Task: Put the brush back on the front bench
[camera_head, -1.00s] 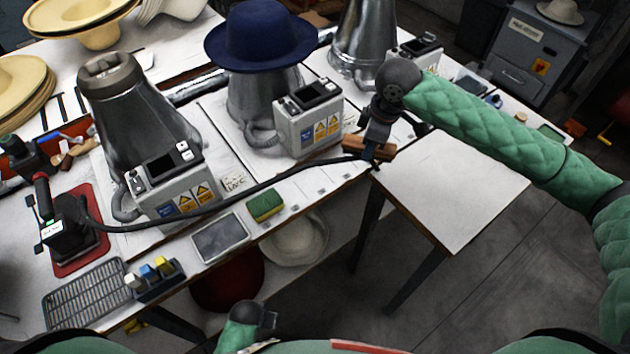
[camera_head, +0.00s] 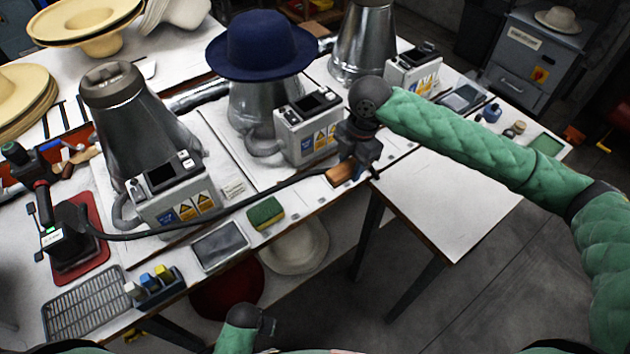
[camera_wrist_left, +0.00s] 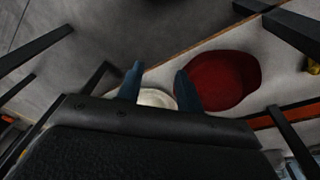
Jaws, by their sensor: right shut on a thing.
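The brush (camera_head: 341,173), with a brown wooden body, is in the jaws of my right gripper (camera_head: 354,163). It is at the front edge of the front bench (camera_head: 311,188), in front of the middle machine's control box. The gripper hides part of the brush, and I cannot tell whether it touches the bench top. My left gripper (camera_head: 267,328) is low at the bottom of the head view, away from the bench. In the left wrist view its two blue fingers (camera_wrist_left: 159,84) stand apart with nothing between them.
A green and yellow sponge (camera_head: 266,213) and a grey tray (camera_head: 219,245) lie left of the brush. A black hose (camera_head: 240,203) runs along the bench to near my right gripper. The control box (camera_head: 309,130) stands close behind. A white side table (camera_head: 440,200) is bare.

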